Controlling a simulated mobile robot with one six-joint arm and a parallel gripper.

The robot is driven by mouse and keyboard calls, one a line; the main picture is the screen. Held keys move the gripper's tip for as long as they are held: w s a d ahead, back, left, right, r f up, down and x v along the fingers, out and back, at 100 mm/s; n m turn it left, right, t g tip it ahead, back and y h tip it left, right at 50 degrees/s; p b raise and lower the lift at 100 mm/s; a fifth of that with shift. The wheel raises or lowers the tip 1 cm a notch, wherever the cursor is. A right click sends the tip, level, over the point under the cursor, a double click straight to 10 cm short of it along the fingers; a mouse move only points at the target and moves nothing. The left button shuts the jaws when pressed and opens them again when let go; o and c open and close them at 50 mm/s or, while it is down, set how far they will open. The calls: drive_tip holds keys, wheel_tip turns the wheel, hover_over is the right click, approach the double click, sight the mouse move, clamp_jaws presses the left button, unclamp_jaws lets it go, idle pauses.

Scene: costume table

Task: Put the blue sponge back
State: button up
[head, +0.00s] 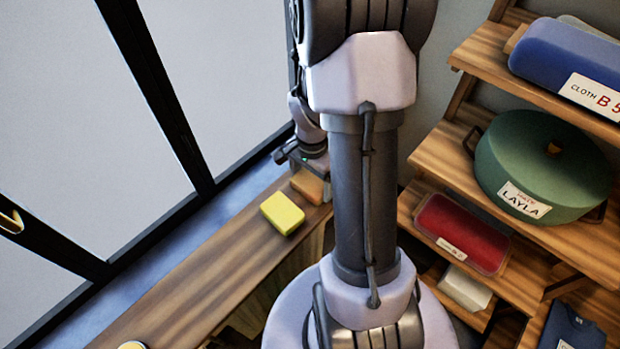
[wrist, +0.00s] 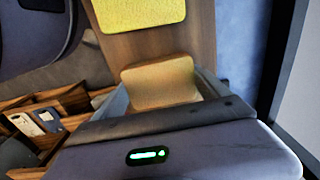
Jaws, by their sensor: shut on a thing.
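My gripper (head: 309,170) is at the far end of the wooden ledge by the window, pointing down. It is shut on an orange-tan sponge (head: 307,187), which also shows between the fingers in the wrist view (wrist: 160,84). I cannot tell whether this sponge touches the ledge. A yellow sponge (head: 282,213) lies flat on the ledge just beside it, nearer the camera; part of it shows at the top of the wrist view (wrist: 140,12). I see no blue sponge in either view.
The ledge (head: 190,290) is mostly bare toward the near left. The window frame (head: 160,95) borders it. Stepped shelves at right hold a blue cloth-labelled item (head: 570,62), a green pot (head: 545,165), a red box (head: 462,232), a white block (head: 465,288) and dark blue fabric (head: 575,328).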

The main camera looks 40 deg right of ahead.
drive_tip(key=shift+f, duration=0.15)
drive_tip(key=o, duration=1.2)
drive_tip(key=shift+c, duration=0.2)
